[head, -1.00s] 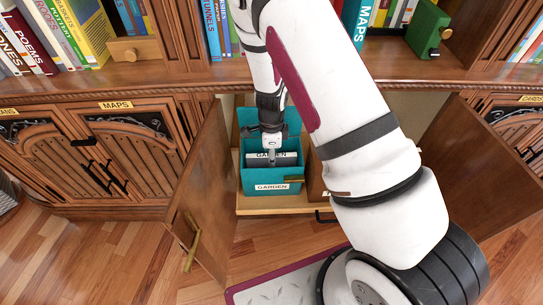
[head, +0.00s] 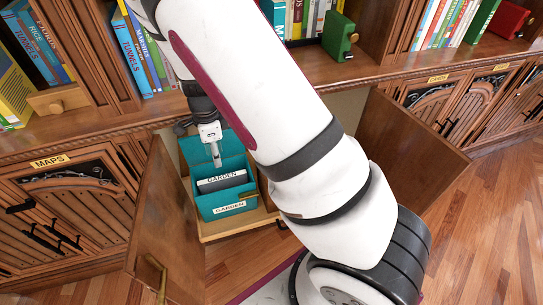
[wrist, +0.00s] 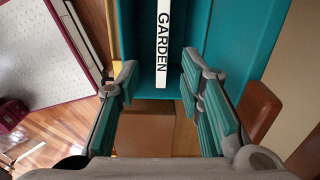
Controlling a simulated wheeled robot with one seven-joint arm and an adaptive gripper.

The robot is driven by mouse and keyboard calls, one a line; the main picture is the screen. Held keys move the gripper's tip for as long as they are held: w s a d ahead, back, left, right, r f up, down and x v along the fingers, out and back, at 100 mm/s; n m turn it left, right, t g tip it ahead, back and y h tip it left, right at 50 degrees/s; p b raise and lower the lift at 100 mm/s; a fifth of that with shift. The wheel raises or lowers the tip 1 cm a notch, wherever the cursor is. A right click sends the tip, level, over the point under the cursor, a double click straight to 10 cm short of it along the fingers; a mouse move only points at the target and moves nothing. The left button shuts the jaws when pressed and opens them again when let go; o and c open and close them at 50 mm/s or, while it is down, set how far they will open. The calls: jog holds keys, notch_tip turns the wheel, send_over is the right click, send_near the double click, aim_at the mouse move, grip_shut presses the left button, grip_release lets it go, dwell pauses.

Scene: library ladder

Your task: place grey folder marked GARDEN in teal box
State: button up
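The grey folder marked GARDEN (head: 221,182) stands inside the open teal box (head: 208,208), its white label strip facing up at the top. The box has its own GARDEN label on its front. My gripper (head: 217,161) is just above the folder, apart from it. In the wrist view my gripper (wrist: 160,88) is open with nothing between its teal-padded fingers. A white GARDEN strip (wrist: 163,45) shows beyond the fingertips, between the teal walls of the box (wrist: 228,40). The lower part of the folder is hidden in the box.
The box stands on a wooden pull-out shelf (head: 240,228) in the open cupboard. The left door (head: 152,225) and right door (head: 405,135) stand open on either side. A green block with a knob (head: 339,36) stands on the bookshelf above.

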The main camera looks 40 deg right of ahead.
jog(key=s+a+r+n+y, duration=0.1)
jog(key=s+a+r+n, duration=0.1)
jog(key=s+r+n, duration=0.6)
jog(key=s+a+r+n+y, duration=0.2)
jog(key=s+r, duration=0.2)
jog(key=r, duration=0.8)
jog(key=s+d+r+n+h, duration=0.1)
jog(key=s+n, duration=0.4)
jog(key=s, duration=0.5)
jog(key=s+d+r+n+t+h, duration=0.1)
jog(key=s+d+r+n+h, duration=0.1)
jog(key=s+r+n, duration=0.4)
jog(key=s+d, duration=0.1)
jog(key=s, duration=0.3)
jog(key=shift+r+t, duration=0.2)
jog(key=shift+t, duration=0.1)
jog(key=shift+d+r, duration=0.1)
notch_tip(320, 180, up, 13)
jog(key=t+p, duration=0.2)
jog(key=p, duration=1)
jog(key=shift+d+r+t, duration=0.15)
jog(key=shift+d+t, duration=0.05)
jog(key=shift+t, duration=0.1)
